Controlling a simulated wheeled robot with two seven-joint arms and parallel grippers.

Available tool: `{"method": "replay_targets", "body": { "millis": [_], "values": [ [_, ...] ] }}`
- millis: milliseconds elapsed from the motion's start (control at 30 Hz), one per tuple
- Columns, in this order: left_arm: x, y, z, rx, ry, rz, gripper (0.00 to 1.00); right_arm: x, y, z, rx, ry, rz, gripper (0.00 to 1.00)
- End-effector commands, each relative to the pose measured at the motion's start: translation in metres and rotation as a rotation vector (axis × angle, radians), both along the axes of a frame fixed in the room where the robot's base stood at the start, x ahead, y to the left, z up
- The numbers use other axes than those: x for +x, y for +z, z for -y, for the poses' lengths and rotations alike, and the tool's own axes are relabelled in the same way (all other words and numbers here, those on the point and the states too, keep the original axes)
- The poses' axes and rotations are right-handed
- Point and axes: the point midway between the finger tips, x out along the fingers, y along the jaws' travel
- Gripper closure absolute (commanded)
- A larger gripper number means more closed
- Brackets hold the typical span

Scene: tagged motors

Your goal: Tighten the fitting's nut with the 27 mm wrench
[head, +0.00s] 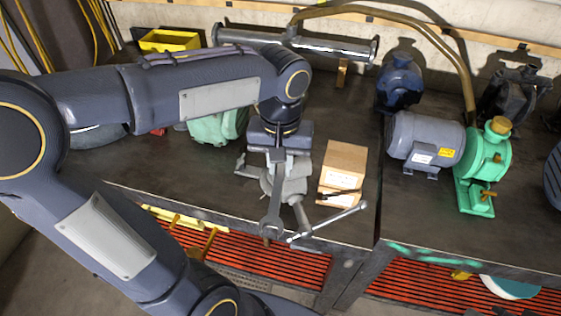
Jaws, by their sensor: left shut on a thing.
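My left gripper (279,152) points down over the bench and is shut on a grey open-ended wrench (271,205). The wrench's open jaw hangs towards the front edge of the bench, in front of a grey bench vise (292,187). The gripper and wrench cover part of the vise. I cannot make out the fitting or its nut clearly, nor whether the wrench touches it. The wrench's size mark is not readable. My right gripper is out of view.
A silver bar (330,221) with knobbed ends slants beside the wrench's jaw. A grey motor (425,138) and green pump (484,160) stand farther right. A yellow bin (170,41) and chrome pipe (330,47) are behind.

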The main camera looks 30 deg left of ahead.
Motion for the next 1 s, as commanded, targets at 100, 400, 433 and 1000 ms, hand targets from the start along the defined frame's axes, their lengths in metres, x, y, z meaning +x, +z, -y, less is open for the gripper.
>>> {"method": "replay_targets", "body": {
  "millis": [100,400,433,1000],
  "values": [
    [0.0,0.0,0.0,-0.001,0.0,0.001,1.0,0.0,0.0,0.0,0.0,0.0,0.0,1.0],
    [0.0,-0.008,0.0,-0.001,0.0,0.001,1.0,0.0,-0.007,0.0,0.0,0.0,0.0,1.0],
    [0.0,-0.009,0.0,-0.001,0.0,0.001,1.0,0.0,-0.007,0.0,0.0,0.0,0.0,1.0],
    [0.0,-0.013,0.0,-0.001,0.0,0.001,1.0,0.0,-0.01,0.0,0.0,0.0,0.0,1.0]
  ]
}}
